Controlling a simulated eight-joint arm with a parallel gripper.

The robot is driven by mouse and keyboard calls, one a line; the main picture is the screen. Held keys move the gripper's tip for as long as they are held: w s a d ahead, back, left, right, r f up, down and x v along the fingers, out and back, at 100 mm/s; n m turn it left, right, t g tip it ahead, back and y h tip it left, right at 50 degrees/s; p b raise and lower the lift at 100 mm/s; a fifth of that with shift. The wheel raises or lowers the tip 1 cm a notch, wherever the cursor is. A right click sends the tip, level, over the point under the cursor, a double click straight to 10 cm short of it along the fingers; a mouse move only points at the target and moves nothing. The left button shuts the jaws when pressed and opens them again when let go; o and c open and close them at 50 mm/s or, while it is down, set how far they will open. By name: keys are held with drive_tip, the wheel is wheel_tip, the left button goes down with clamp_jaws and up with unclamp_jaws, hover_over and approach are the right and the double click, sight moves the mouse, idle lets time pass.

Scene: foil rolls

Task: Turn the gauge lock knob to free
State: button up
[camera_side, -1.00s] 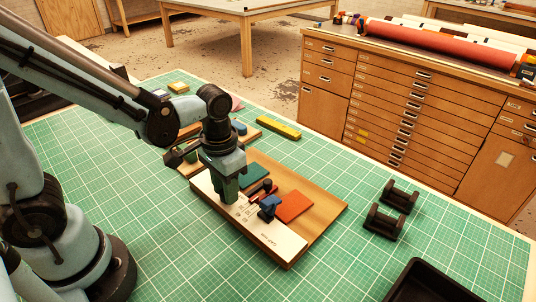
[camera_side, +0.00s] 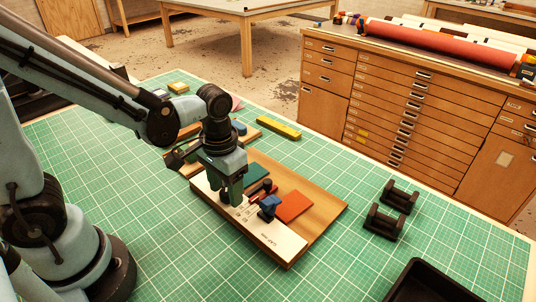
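A wooden board (camera_side: 322,202) lies on the green mat, with a white printed strip (camera_side: 283,243) along its near edge. On it are a teal block (camera_side: 256,173), an orange-red block (camera_side: 294,206), a blue piece (camera_side: 270,204) and a small black-topped knob (camera_side: 265,185). I cannot tell which part is the gauge lock knob. My gripper (camera_side: 231,198) points down at the strip's left part, left of the blue piece. Its fingers hide what is under them, and I cannot tell whether they touch or hold anything.
Two black cradles (camera_side: 385,221) stand right of the board. A black tray (camera_side: 432,283) is at the front right. A yellow bar (camera_side: 278,128) lies behind the board. The mat (camera_side: 330,265) is clear between board and tray.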

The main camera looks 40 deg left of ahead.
sight(226, 192)
drive_tip(key=shift+r, duration=0.15)
wheel_tip(226, 192, up, 12)
idle(0.7)
drive_tip(key=shift+a+f+t, duration=0.45)
drive_tip(key=shift+a+t, duration=0.3)
drive_tip(key=shift+t, duration=0.45)
drive_tip(key=shift+a+f+t, duration=0.45)
drive_tip(key=shift+a+t, duration=0.3)
drive_tip(key=shift+t, duration=0.45)
drive_tip(key=shift+a+f+t, duration=0.45)
drive_tip(key=shift+a+t, duration=0.3)
drive_tip(key=shift+t, duration=0.45)
